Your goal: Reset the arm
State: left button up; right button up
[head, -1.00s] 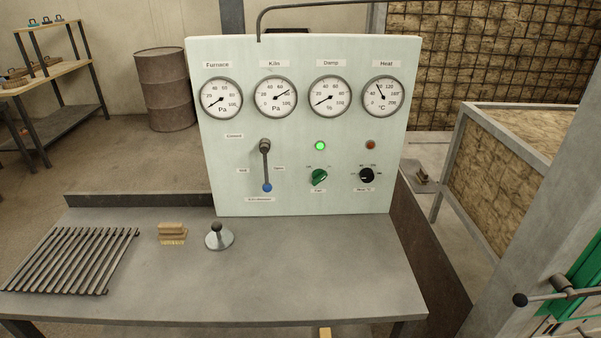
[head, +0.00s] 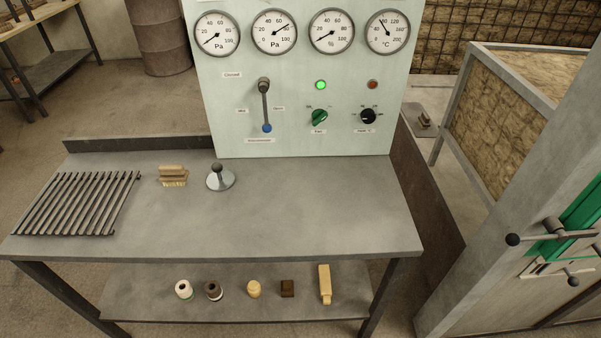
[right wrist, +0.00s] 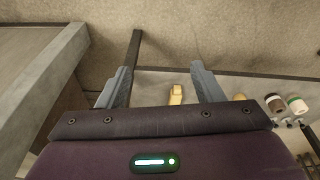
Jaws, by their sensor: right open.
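My right gripper (right wrist: 158,88) shows in the right wrist view, its two grey fingers spread apart with nothing between them. Beyond and below the fingers is the table's lower shelf (right wrist: 150,80) with a yellow block (right wrist: 176,95) on it, apart from the fingers. My left gripper is not in view. Neither arm shows in the head view.
A grey table (head: 300,200) holds a metal grate (head: 75,203), a brush (head: 173,176) and a round knobbed weight (head: 220,178). A gauge panel (head: 300,95) stands at its back. Several small items, including a yellow block (head: 325,284), sit on the lower shelf (head: 235,304). A green-edged door (head: 570,230) is at right.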

jog(key=s+d+f, duration=0.1)
jog(key=s+f, duration=0.8)
jog(key=s, duration=0.1)
jog(key=s+d+f+g, duration=0.1)
jog(key=s+d+f, duration=0.1)
jog(key=s+f, duration=0.8)
jog(key=shift+d, duration=0.3)
